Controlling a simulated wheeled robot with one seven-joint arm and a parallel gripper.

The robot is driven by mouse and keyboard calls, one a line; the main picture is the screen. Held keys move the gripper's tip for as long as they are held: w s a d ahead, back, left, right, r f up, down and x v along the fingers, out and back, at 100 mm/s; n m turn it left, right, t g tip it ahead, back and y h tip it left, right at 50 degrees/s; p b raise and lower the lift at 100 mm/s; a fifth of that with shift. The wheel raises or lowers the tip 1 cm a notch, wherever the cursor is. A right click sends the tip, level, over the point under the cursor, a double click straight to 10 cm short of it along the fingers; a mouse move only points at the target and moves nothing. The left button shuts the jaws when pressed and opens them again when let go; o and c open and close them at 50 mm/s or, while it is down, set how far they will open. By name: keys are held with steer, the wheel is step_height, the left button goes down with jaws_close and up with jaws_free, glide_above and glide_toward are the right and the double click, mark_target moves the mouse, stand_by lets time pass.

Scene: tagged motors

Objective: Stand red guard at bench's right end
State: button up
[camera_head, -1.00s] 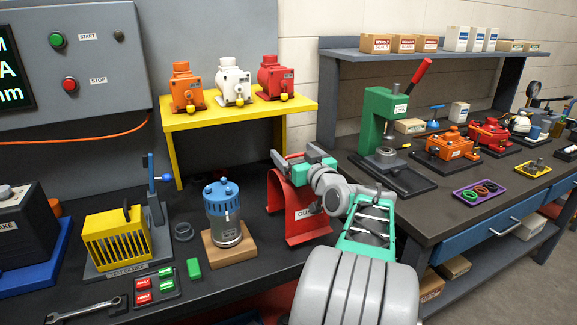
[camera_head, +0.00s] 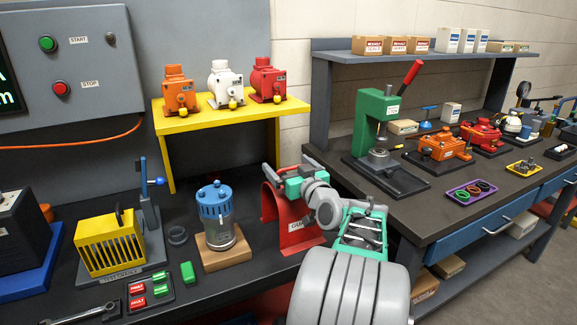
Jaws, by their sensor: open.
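The red guard (camera_head: 287,232) is a curved red sheet with a white label. It stands upright at the right end of the dark bench (camera_head: 130,205), right of the blue motor on its wooden block. My gripper (camera_head: 284,170) is at the top of the guard, its jaws open with a finger to each side of the guard's upper part. My wrist and arm cover the guard's right side. Whether the fingers touch the guard cannot be told.
The blue motor (camera_head: 217,215) stands close left of the guard. A yellow shelf (camera_head: 190,120) with three motors is behind. A second bench (camera_head: 450,210) with a green press (camera_head: 377,125) is at the right.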

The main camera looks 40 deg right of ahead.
steer(key=b+v, duration=0.1)
steer(key=v, duration=1.1)
steer(key=shift+b, duration=0.4)
